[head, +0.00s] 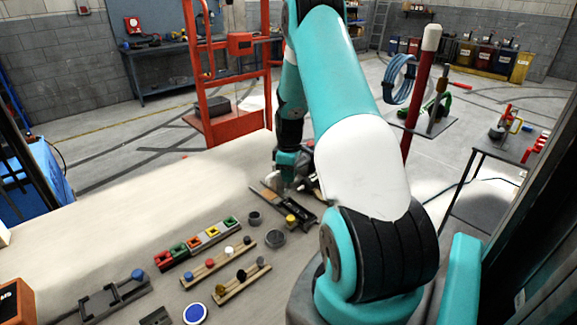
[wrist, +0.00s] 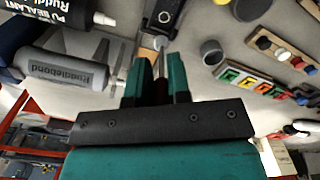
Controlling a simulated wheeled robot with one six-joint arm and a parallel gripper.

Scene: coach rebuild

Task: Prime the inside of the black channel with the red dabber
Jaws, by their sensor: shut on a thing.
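In the head view my gripper (head: 296,182) is low over the far part of the bench, partly behind my arm. A long black piece (head: 299,214) lies just in front of it. It also shows ahead of the fingertips in the wrist view (wrist: 173,8). Dark channel-like pieces (head: 115,298) lie at the front left. I cannot tell which of these is the black channel.
Two wooden racks (head: 218,264) hold small coloured knobs, beside a row of coloured blocks (head: 200,243). Round dark cups (head: 275,238) stand nearby. A grey Ruddlebond bottle (wrist: 65,70) and a black sealant tube (wrist: 60,15) lie close to my gripper.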

